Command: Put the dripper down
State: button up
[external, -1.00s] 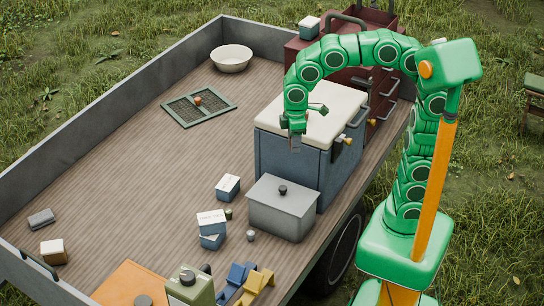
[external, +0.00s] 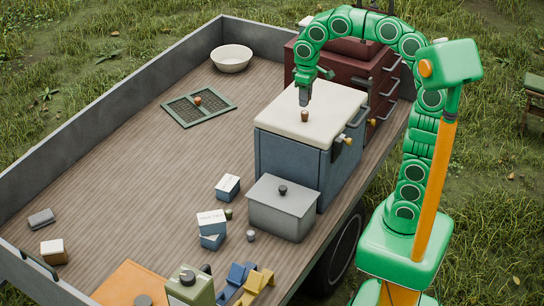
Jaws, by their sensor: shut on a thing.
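A small brown piece (external: 304,116), which I take to be the dripper, is at the tips of my gripper (external: 304,103). My gripper points down and is shut on it. Both are over the cream lid of the blue cooler (external: 320,105) in the external view. I cannot tell whether the piece touches the lid or hangs just above it. The piece is too small to show its shape well.
A grey lidded box (external: 283,212) stands in front of the cooler. A dark red cabinet (external: 375,75) is behind it. A white bowl (external: 231,58) and a green screen (external: 180,112) lie on the truck bed (external: 150,165). The bed's middle is clear.

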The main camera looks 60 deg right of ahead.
jog(key=s+d+f+m, duration=0.1)
jog(key=s+d+m, duration=0.2)
jog(key=d, duration=0.7)
jog(key=s+d+m, duration=0.3)
jog(key=d+m, duration=0.1)
jog(key=d, duration=0.6)
jog(key=s+d+f+m, duration=0.1)
jog(key=s+d+m, duration=0.15)
jog(key=d, duration=0.75)
send_over(342, 98)
jog(key=a, duration=0.1)
jog(key=shift+m, duration=0.45)
jog(key=f, duration=0.8)
jog(key=s+f, duration=0.1)
jog(key=f, duration=0.4)
jog(key=shift+w+d+f, duration=0.2)
jog(key=shift+f, duration=0.2)
jog(key=shift+w+d+f, duration=0.15)
jog(key=shift+w+f, duration=0.05)
jog(key=shift+f, duration=1.7)
jog(key=o, duration=1)
jog(key=shift+f, duration=0.1)
